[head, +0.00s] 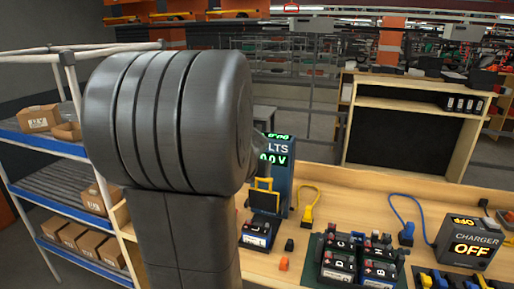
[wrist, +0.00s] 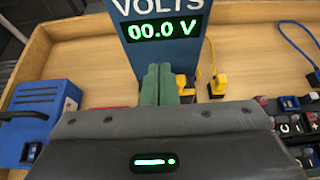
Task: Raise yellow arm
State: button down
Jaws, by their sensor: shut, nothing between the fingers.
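The yellow arm (head: 265,207) is a small yellow frame on the front of the blue volt meter (head: 283,170), just above a battery (head: 257,232). In the wrist view a bit of the yellow arm (wrist: 182,82) shows right behind my gripper (wrist: 159,70); the rest is hidden by the fingers. My gripper's green fingers are together and empty, in front of the meter's lower part. I cannot tell whether they touch the yellow arm. The meter's display (wrist: 165,27) reads 00.0 V. In the head view my own arm hides much of the gripper.
A yellow plug (wrist: 217,84) lies right of the meter. A tray of several batteries (head: 350,258), a blue plug (head: 406,236) and a charger reading OFF (head: 468,242) are farther right. A blue box (wrist: 38,112) stands left in the wrist view. Bare wooden table lies between.

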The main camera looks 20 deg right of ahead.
notch_tip(320, 180, up, 6)
dwell(0.5)
jog(key=shift+s, duration=0.1)
notch_tip(320, 180, down, 8)
jog(key=shift+w, duration=0.25)
dwell(0.8)
jog(key=shift+d+r, duration=0.1)
jog(key=shift+r, duration=0.15)
